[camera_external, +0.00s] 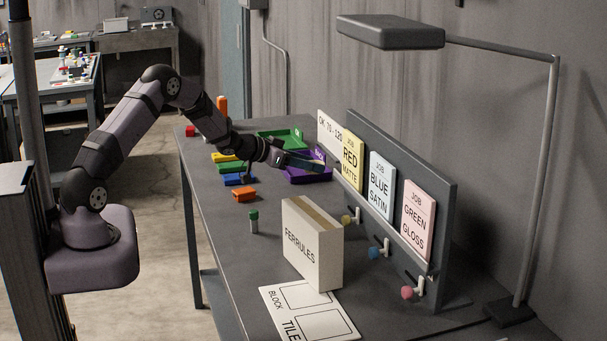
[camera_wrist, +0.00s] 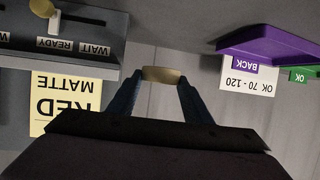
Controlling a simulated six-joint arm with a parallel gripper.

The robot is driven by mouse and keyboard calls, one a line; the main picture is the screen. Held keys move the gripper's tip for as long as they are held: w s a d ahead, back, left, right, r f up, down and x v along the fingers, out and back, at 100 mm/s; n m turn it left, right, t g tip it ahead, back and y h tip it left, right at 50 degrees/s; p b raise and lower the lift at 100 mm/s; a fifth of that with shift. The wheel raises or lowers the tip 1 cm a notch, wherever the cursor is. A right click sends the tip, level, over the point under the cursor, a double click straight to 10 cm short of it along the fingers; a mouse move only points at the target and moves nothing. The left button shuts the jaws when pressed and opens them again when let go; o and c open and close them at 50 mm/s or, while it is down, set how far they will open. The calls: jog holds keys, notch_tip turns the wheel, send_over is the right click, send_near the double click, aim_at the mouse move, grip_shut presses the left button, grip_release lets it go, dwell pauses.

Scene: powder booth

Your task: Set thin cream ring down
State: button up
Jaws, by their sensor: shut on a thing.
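The thin cream ring (camera_wrist: 162,74) is held between the two fingertips of my gripper (camera_wrist: 160,84) in the wrist view, seen nearly edge-on. The fingers are shut on it, and nothing shows touching its far side. In the external view my gripper (camera_external: 314,164) reaches over the far part of the bench, by the purple tray (camera_external: 306,180) and in front of the upright board. The ring cannot be made out there. The purple tray, labelled BACK, also shows at the right of the wrist view (camera_wrist: 268,38).
A green tray (camera_external: 283,138) lies beyond the purple one. Several coloured blocks, a green-capped bottle (camera_external: 253,222) and the FERRULES box (camera_external: 312,245) stand on the bench. A lamp (camera_external: 392,32) hangs above.

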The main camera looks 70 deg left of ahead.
jog(key=s+d+r+n+y+b, duration=0.1)
jog(key=d+r+b, duration=0.3)
jog(key=d+r, duration=0.6)
jog(key=s+d+r+n+y+b, duration=0.15)
jog(key=d+r+b, duration=0.25)
jog(key=d+r, duration=0.55)
jog(key=s+d+f+m+h+p, duration=0.1)
jog(key=d+f+m+h+p, duration=0.3)
jog(key=d, duration=0.7)
jog(key=s+d+f+p, duration=0.15)
jog(key=d+f, duration=0.35)
jog(key=d, duration=0.5)
jog(key=s+d+f+m+h+p, duration=0.1)
jog(key=d+f+h+p, duration=0.3)
jog(key=d, duration=0.7)
jog(key=shift+s+d+f+m+y+b, duration=0.15)
jog(key=shift+s+d+f+y, duration=0.2)
jog(key=shift+s+f, duration=1.2)
jog(key=shift+s+d+f+y+b, duration=0.15)
jog(key=shift+s+d+f+y, duration=0.3)
jog(key=shift+f, duration=2.1)
jog(key=shift+s+d+f+m+y+b, duration=0.2)
jog(key=shift+s+f, duration=0.95)
jog(key=shift+f, duration=0.9)
